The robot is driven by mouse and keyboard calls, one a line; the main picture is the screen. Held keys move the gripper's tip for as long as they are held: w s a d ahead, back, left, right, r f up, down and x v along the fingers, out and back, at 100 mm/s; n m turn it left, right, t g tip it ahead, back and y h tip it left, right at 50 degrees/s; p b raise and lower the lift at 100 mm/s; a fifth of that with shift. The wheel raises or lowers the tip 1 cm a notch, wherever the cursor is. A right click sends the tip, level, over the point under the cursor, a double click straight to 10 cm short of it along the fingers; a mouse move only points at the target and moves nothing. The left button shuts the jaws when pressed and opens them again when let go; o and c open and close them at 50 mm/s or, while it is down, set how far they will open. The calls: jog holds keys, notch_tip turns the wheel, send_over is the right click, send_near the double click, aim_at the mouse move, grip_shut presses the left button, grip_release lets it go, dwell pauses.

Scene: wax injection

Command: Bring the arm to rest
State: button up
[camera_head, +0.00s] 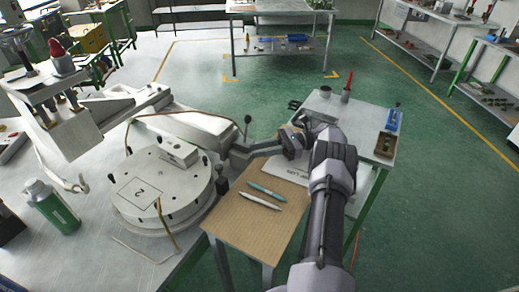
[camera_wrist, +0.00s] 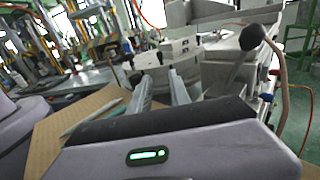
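My arm reaches up from the bottom of the head view and bends left over the small work table. My gripper (camera_head: 254,149) points left toward the white machine (camera_head: 199,127), level with the end of its arm. In the wrist view my gripper (camera_wrist: 160,88) shows two grey fingers apart, with nothing held between them. Whether the fingertips touch the machine arm cannot be told from the head view.
A wooden board (camera_head: 236,224) below my gripper carries a teal pen (camera_head: 265,191) and a white pen (camera_head: 260,202). A black ball-tipped lever (camera_wrist: 251,38) stands close at right in the wrist view. A green bottle (camera_head: 52,206) stands left. Floor at right is clear.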

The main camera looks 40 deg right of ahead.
jog(key=s+a+r+n+g+h, duration=0.1)
jog(key=a+r+n+g+h, duration=0.35)
jog(key=a+r, duration=0.55)
jog(key=s+a+r+n+g+h, duration=0.25)
jog(key=a+r+n, duration=0.25)
jog(key=a, duration=0.8)
jog(key=s+a+n+t+h, duration=0.2)
jog(key=s+a, duration=0.4)
jog(key=s, duration=0.3)
jog(key=s+a+n+t+h, duration=0.3)
jog(key=s+a+n+h, duration=0.2)
jog(key=s, duration=0.4)
jog(key=shift+a+n, duration=0.6)
jog(key=shift+n, duration=0.55)
